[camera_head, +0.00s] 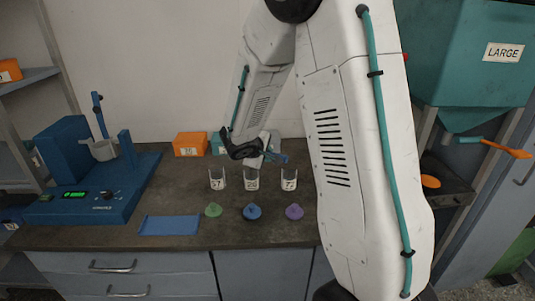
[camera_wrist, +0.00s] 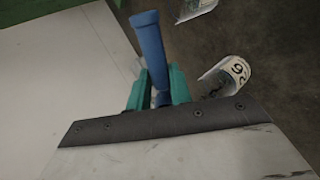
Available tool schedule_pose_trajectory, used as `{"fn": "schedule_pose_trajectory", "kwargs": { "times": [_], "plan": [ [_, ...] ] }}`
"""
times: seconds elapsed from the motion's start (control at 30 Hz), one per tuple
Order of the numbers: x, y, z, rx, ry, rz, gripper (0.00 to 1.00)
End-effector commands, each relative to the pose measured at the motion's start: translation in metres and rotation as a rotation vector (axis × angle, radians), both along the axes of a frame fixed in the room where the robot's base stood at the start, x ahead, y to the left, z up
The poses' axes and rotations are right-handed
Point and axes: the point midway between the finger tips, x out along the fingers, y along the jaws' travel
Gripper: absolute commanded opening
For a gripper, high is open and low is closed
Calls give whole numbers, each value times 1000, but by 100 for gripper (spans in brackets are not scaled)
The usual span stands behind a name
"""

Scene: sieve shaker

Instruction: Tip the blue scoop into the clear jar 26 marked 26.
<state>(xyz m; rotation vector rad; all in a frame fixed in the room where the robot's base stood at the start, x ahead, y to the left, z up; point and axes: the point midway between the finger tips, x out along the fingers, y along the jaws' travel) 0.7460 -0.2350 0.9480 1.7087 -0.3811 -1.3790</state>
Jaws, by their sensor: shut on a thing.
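My gripper (camera_wrist: 158,84) has teal fingers and is shut on the blue scoop (camera_wrist: 148,42), which stretches away between them. In the head view my gripper (camera_head: 264,157) is above and behind the row of clear jars, and a bit of the blue scoop (camera_head: 279,158) shows beside it. The scoop's contents cannot be made out. The clear jar 26 (camera_wrist: 237,71) is right of the fingers in the wrist view, apart from the scoop, with dark contents. In the head view the jar labels are too small to tell which is 26.
Three clear jars stand in a row, left (camera_head: 217,180), middle (camera_head: 251,180) and right (camera_head: 289,180). Green (camera_head: 213,210), blue (camera_head: 252,212) and purple (camera_head: 294,212) lids lie in front. A blue shaker (camera_head: 80,190) stands left, an orange box (camera_head: 189,144) behind.

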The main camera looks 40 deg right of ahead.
Motion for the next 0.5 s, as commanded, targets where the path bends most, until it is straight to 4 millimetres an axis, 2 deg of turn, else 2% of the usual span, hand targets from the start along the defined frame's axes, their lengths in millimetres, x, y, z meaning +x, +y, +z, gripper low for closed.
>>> {"fn": "schedule_pose_trajectory", "kwargs": {
  "times": [0.5],
  "plan": [
    [-5, 12, -15, -536, -252, 5, 3]
  ]
}}
